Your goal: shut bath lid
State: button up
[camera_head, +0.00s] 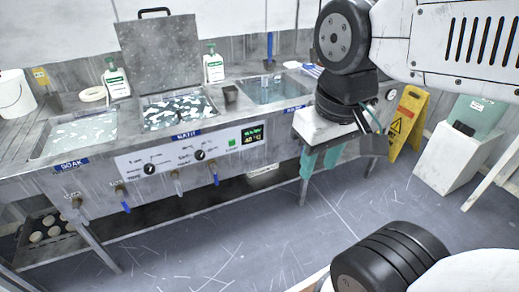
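The bath lid (160,55) is a speckled grey metal plate standing open, nearly upright, at the back of the bath (172,128). Its black bar handle (154,11) is on the top edge. The bath is the middle basin, marked with a blue BATH label (186,135), and pale pieces cover the liquid in it. My arm comes in from the upper right, and my gripper (372,143) is low at its end, well right of the lid and touching neither lid nor bath. The fingers are mostly hidden or too dark to tell open from shut.
The soak basin (75,135) is left of the bath; another basin (275,89) is right. Bottles (115,78) (213,66) flank the lid. A dark cup (230,95) stands right of the bath. Teal gloves (308,162) hang at the bench's right end; a yellow sign (407,125) stands beyond.

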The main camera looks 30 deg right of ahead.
aim_at(161, 54)
jog(key=z, duration=0.05)
jog(key=k, duration=0.25)
jog(key=i, duration=2.1)
jog(key=z, duration=0.05)
